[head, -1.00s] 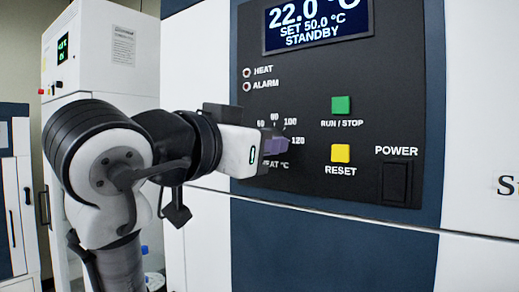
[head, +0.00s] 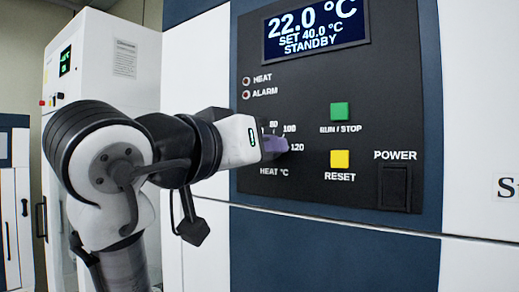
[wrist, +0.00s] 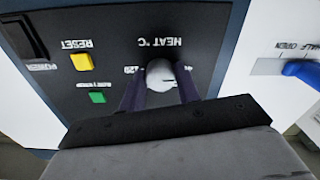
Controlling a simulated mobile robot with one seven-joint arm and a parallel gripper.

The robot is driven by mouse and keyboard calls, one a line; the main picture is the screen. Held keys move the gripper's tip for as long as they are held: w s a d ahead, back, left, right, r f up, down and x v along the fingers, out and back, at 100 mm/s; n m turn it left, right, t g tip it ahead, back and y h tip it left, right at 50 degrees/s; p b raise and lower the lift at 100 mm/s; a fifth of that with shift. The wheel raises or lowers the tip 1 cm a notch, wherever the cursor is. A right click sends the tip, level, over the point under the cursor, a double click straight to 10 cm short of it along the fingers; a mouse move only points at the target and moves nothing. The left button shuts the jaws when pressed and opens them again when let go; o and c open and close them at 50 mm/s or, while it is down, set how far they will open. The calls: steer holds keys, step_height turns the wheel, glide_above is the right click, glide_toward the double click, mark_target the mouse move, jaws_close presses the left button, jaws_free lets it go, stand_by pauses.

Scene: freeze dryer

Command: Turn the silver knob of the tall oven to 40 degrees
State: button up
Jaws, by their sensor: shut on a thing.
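The tall oven's dark control panel (head: 350,120) fills the right half of the head view. Its display (head: 316,32) reads 22.0 °C, SET 40.0 °C, STANDBY. The silver knob (wrist: 160,73) sits below the HEAT °C label, which is upside down in the wrist view. My gripper (wrist: 160,88) is shut on the knob, one dark finger on each side. In the head view my gripper (head: 274,146) hides the knob and part of its dial; the marks 80, 100 and 120 show.
A green RUN/STOP button (head: 340,112), a yellow RESET button (head: 340,159) and a black POWER switch (head: 396,187) lie right of the knob. A blue handle (wrist: 302,71) by HALF and OPEN labels shows in the wrist view. A white cabinet (head: 105,60) stands behind my arm.

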steer(key=o, duration=1)
steer(key=b+v, duration=0.4)
steer(key=v, duration=1)
